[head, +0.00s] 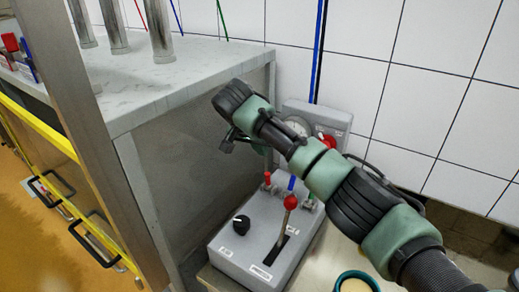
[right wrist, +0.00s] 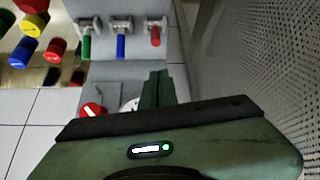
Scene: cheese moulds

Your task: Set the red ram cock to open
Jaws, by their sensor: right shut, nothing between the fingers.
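The red ram cock (head: 267,180) is a small red handle on a metal fitting at the back left of the grey control box (head: 232,262). It also shows at the top of the right wrist view (right wrist: 155,37), with its handle pointing toward my fingers. My right gripper (right wrist: 157,84) is shut and empty. Its fingertips point toward the red cock and stay apart from it in the picture. In the head view my right arm hides most of this gripper. My left gripper is not in view.
A blue cock (right wrist: 121,46) and a green cock (right wrist: 87,46) stand beside the red one. The box has a black knob (head: 241,225) and a red-balled lever (head: 290,202). A gauge panel (head: 337,117) stands behind. The bench's metal side (head: 200,165) is close on the left.

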